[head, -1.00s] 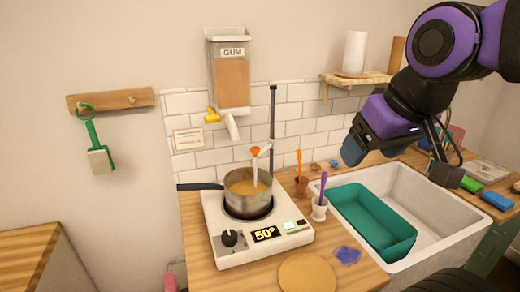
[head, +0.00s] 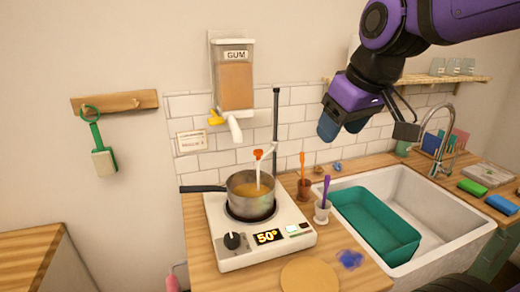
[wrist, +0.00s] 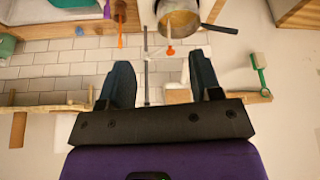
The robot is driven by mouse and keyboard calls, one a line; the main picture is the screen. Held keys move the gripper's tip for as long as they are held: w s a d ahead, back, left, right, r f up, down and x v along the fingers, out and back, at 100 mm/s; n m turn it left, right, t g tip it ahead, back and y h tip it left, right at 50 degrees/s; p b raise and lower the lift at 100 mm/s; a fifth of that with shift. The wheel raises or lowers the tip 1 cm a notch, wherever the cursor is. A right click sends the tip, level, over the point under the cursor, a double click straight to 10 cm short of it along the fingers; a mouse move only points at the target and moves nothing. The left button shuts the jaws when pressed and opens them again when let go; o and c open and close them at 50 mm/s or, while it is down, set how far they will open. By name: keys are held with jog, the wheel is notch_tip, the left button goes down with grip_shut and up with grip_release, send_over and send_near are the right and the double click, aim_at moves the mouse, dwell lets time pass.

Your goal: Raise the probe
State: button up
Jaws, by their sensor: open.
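The probe (head: 259,170) is a thin white stick with an orange knob at its top, beside a dark upright rod (head: 275,120). Its lower end dips into amber liquid in the steel pot (head: 250,206), so its tip is hidden. My gripper (head: 340,132) is open and empty, high to the right of the rod and apart from the probe. The wrist view looks upside down, with the orange knob (wrist: 170,50) and rod (wrist: 146,75) beyond the gap between my fingers (wrist: 160,80).
The pot sits on a white hotplate (head: 262,240) reading 50°. A gum dispenser (head: 234,80) hangs above left. Two small cups holding an orange tool (head: 302,165) and a purple tool (head: 325,190) stand right. The sink (head: 425,225) holds a teal tub (head: 375,228).

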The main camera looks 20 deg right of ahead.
jog(key=w+a+f+n+g+y, duration=0.1)
jog(key=w+n, duration=0.1)
jog(key=w, duration=0.5)
jog(key=w+a+f+n, duration=0.1)
jog(key=w, duration=0.6)
jog(key=n+y, duration=0.2)
jog(key=n, duration=0.2)
send_near(259, 151)
jog(key=shift+g, duration=0.3)
jog(key=x, duration=0.9)
jog(key=shift+w, duration=0.35)
jog(key=shift+r, duration=0.1)
grip_shut()
notch_tip(259, 151, up, 18)
